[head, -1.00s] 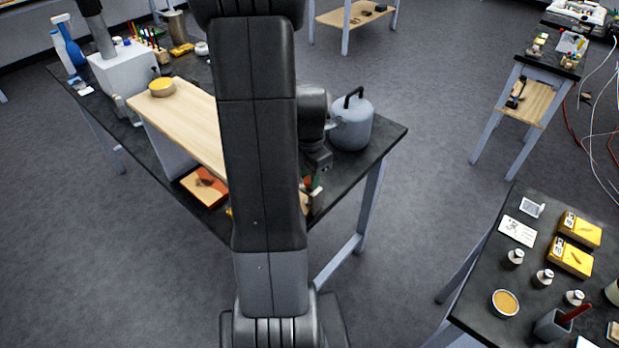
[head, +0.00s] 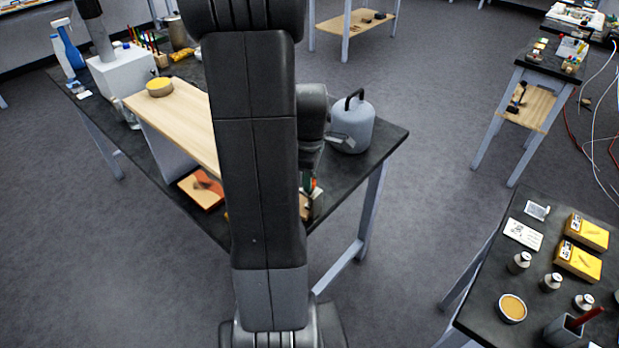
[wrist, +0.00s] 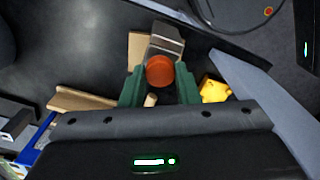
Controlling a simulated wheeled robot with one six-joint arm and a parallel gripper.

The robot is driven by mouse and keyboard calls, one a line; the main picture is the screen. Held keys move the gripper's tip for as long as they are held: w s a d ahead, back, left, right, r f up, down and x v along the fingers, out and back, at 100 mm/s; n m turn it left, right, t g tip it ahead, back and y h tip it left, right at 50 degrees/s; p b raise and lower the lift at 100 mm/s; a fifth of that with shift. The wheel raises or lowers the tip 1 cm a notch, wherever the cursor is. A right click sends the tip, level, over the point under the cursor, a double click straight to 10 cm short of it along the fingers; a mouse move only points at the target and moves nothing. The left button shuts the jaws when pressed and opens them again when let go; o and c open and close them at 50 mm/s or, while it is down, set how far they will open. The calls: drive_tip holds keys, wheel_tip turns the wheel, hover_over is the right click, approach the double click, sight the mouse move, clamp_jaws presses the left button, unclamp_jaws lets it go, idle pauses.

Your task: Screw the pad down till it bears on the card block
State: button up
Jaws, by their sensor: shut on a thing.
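In the wrist view my gripper (wrist: 160,76) has its two green fingers on either side of a round orange-red knob (wrist: 160,71), and is shut on it. A grey metal piece (wrist: 166,40) shows just beyond the knob. A tan block (wrist: 138,50) lies beside that metal piece; I cannot tell whether it is the card block. The pad and any contact under it are hidden. In the head view my gripper (head: 309,187) is low at the table's near right edge, mostly hidden behind my arm.
A dark worktable (head: 365,165) carries a grey kettle-like vessel (head: 350,125), a raised pale board (head: 180,125) with a yellow round tin (head: 159,87), and an orange tile (head: 202,188). In the wrist view a yellow piece (wrist: 215,90) lies right of the fingers. Another table (head: 500,270) stands at right.

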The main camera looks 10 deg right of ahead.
drive_tip(key=shift+m, duration=1.2)
drive_tip(key=o, duration=1)
drive_tip(key=shift+c, duration=0.2)
drive_tip(key=shift+r, duration=0.1)
wheel_tip(320, 180, up, 14)
drive_tip(key=b, duration=0.1)
drive_tip(key=shift+f, duration=0.2)
